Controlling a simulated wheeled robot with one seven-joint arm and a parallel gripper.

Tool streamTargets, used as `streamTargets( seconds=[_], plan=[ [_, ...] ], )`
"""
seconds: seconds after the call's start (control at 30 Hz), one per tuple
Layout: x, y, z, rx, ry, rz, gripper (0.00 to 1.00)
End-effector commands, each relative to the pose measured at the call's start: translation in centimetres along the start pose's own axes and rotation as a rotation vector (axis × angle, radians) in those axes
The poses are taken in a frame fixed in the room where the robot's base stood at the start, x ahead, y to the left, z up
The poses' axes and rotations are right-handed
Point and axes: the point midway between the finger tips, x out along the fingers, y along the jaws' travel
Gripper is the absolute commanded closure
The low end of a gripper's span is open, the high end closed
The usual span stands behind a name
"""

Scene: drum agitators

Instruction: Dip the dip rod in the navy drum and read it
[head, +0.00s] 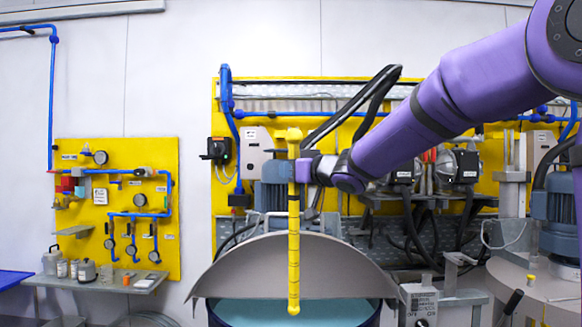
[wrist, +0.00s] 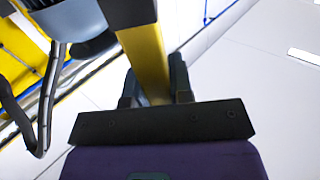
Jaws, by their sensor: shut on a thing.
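The dip rod (head: 294,240) is a long yellow rod with dark marks and a short crossbar at its top. It hangs about upright in front of the drum's raised grey half-lid, its lower tip over the drum opening. My gripper (head: 304,171) is shut on its upper part; in the wrist view the yellow rod (wrist: 146,62) runs between the dark fingers (wrist: 156,88). The navy drum (head: 222,316) is at the bottom centre, mostly cut off by the frame, with light blue-green liquid inside. The tip's exact height above the liquid is hard to tell.
The grey half-lid (head: 240,268) stands behind the rod. A blue motor (head: 274,184) is above it. A grey box with a bracket (head: 440,300) is right of the drum. A shelf with small bottles (head: 100,283) is at left. Yellow panels with pipes cover the wall.

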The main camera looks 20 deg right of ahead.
Motion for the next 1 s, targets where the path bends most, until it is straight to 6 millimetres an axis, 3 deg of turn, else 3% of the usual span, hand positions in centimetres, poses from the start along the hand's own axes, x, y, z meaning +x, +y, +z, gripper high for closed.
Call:
streamTargets(
  seconds=[1.0],
  plan=[
    [0.0,0.0,12.2,0.002,-0.001,0.001,1.0]
  ],
)
